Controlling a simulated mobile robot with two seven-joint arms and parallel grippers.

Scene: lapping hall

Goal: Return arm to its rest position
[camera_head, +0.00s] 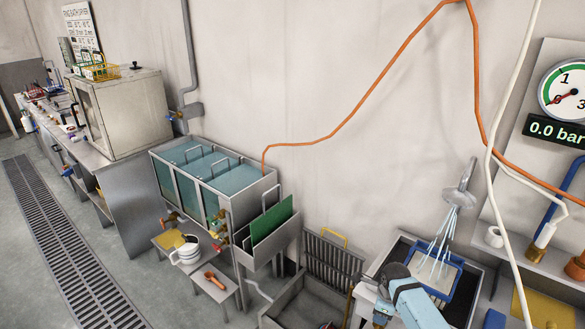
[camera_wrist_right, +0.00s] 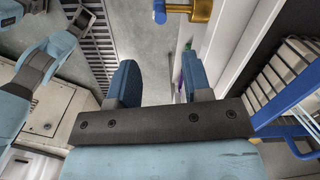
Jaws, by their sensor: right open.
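My right gripper (camera_wrist_right: 161,82) is open in the right wrist view. Its two blue fingers stand apart with nothing held between them, and grey floor and a pale upright edge show beyond. In the head view my right arm comes in at the bottom right, and the gripper end (camera_head: 380,314) is low, small and partly hidden by the arm. It is in front of the sink with the running shower head (camera_head: 459,188). Light-blue links of my own arm show at the left of the wrist view. My left gripper cannot be made out in either view.
A brass valve (camera_wrist_right: 188,10) is close beyond the fingers. A blue rack (camera_wrist_right: 290,82) is at the right. In the head view, a white hose (camera_head: 494,130) hangs near my arm, and a steel tank (camera_head: 262,185) stands left. Floor beside the drain grate (camera_head: 62,240) is clear.

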